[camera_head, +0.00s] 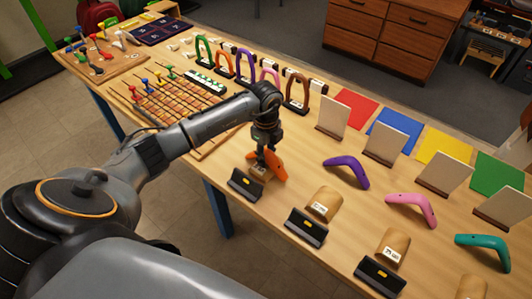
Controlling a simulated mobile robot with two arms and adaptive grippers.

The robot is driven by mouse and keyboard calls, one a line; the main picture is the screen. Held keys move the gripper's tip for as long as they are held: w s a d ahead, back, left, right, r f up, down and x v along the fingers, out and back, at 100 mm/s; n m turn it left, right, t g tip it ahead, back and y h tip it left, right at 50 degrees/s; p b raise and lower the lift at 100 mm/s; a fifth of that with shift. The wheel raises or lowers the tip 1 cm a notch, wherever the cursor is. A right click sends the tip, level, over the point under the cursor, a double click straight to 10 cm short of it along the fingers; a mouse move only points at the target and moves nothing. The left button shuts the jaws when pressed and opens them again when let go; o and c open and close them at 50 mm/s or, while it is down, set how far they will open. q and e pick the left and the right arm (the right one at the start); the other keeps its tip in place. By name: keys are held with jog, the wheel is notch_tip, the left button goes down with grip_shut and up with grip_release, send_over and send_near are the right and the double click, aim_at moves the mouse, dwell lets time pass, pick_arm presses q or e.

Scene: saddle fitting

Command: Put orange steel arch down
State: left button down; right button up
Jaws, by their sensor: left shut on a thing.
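My left gripper (266,154) points down over the left part of the table and is shut on the orange steel arch (279,167). The arch is partly hidden by the gripper. It is at or just above a tan rounded block (258,172) behind a black holder (245,185); I cannot tell whether it touches the block. My right gripper is not in view.
Purple (346,169), pink (412,208) and teal (484,246) arches lie to the right on the wooden table (335,255). Upright tan boards (385,145) stand behind them. Several upright arches, including a brown one (297,92), stand behind my arm.

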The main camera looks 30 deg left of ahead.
aim_at(266, 154)
pick_arm(q)
jog(key=shift+f, duration=0.1)
jog(key=c, duration=1)
grip_release()
jog(key=shift+o, duration=0.2)
notch_tip(266, 154, up, 12)
jog(key=b, duration=0.3)
